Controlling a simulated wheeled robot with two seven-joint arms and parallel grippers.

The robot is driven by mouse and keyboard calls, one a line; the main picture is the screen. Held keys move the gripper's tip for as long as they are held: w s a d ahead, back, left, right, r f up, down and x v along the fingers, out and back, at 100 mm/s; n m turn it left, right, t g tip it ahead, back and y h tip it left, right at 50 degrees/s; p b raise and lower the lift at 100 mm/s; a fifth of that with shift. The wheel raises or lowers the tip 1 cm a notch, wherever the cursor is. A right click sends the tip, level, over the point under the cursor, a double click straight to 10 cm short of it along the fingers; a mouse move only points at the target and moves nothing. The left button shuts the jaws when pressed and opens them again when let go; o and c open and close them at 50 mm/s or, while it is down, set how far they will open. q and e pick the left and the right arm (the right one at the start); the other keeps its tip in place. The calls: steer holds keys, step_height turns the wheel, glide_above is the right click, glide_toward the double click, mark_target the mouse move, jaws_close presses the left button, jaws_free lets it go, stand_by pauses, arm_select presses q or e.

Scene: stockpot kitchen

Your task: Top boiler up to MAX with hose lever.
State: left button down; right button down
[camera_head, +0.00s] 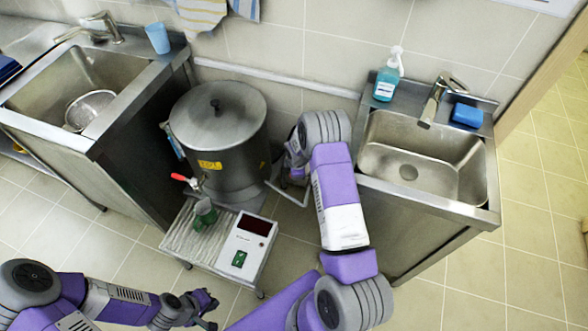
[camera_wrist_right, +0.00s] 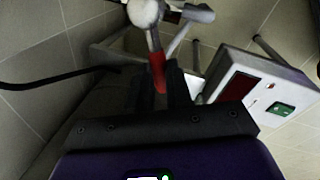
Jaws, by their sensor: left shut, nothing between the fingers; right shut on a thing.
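The boiler (camera_head: 205,135) is a large steel pot with its lid on, standing between the two sink units. A narrow pale-blue strip (camera_head: 174,141) shows on its left side; no MAX mark can be read. A tap with a red handle (camera_head: 180,177) is at its front. My right arm reaches to the boiler's right side and hides most of its gripper there. In the right wrist view my right gripper (camera_wrist_right: 178,85) is shut on a red lever (camera_wrist_right: 157,70) below a whitish rounded fitting (camera_wrist_right: 144,13). My left gripper (camera_head: 208,308) is shut and empty, low in front.
A green mug (camera_head: 205,211) stands under the tap on a slatted stand (camera_head: 185,245), beside a white control box (camera_head: 247,245) with a dark display. Sinks (camera_head: 420,155) flank the boiler. A soap bottle (camera_head: 387,80) stands at the right sink.

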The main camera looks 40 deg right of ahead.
steer(key=shift+s+n, duration=0.15)
steer(key=shift+n, duration=0.15)
steer(key=c, duration=1)
jaws_free()
steer(key=shift+c, duration=0.2)
step_height(320, 180, up, 7)
steer(key=s+p, duration=0.1)
steer(key=p, duration=0.1)
steer(key=shift+s+a+r, duration=0.15)
steer(key=shift+a+r, duration=0.05)
steer(key=shift+a, duration=0.25)
